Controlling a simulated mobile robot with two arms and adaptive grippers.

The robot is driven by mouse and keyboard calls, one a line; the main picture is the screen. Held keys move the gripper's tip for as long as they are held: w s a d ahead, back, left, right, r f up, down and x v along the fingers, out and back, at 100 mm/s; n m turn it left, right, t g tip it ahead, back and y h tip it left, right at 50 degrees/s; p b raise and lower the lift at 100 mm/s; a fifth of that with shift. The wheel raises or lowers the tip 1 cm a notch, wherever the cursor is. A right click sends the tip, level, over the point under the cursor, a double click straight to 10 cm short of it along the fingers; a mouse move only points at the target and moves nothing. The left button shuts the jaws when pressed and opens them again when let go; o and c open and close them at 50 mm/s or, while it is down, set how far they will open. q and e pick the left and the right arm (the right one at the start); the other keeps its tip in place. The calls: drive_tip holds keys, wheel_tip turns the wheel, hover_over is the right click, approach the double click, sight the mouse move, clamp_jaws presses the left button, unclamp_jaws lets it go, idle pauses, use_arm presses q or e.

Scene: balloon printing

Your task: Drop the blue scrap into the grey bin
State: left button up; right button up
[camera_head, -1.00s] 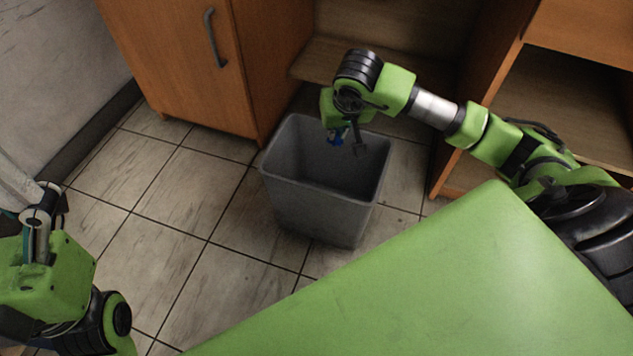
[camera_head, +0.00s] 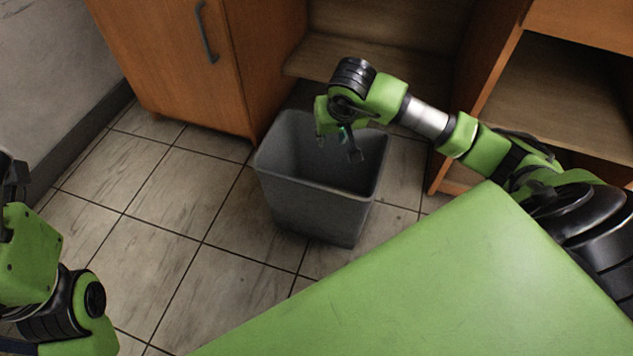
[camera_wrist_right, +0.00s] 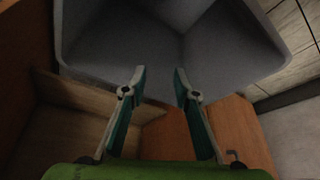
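The grey bin (camera_head: 312,208) stands upright on the floor, its open top facing up. It also shows in the right wrist view, where its inner walls (camera_wrist_right: 110,45) fill the top. My right gripper (camera_head: 349,147) points down over the bin's opening. In the right wrist view the two fingers (camera_wrist_right: 159,76) are apart with nothing between them, so it is open and empty. The blue scrap is not seen in any current view; the bin's floor is dark and partly hidden. My left gripper (camera_head: 13,178) is cut off at the left edge and its fingers cannot be made out.
A wooden cabinet (camera_head: 180,60) with a dark handle stands behind and left of the bin. Wooden shelves (camera_head: 375,65) are behind it and to the right. A green surface (camera_head: 440,280) fills the lower right. The tiled floor (camera_head: 185,190) left of the bin is clear.

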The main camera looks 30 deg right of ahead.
drive_tip(key=v, duration=1.2)
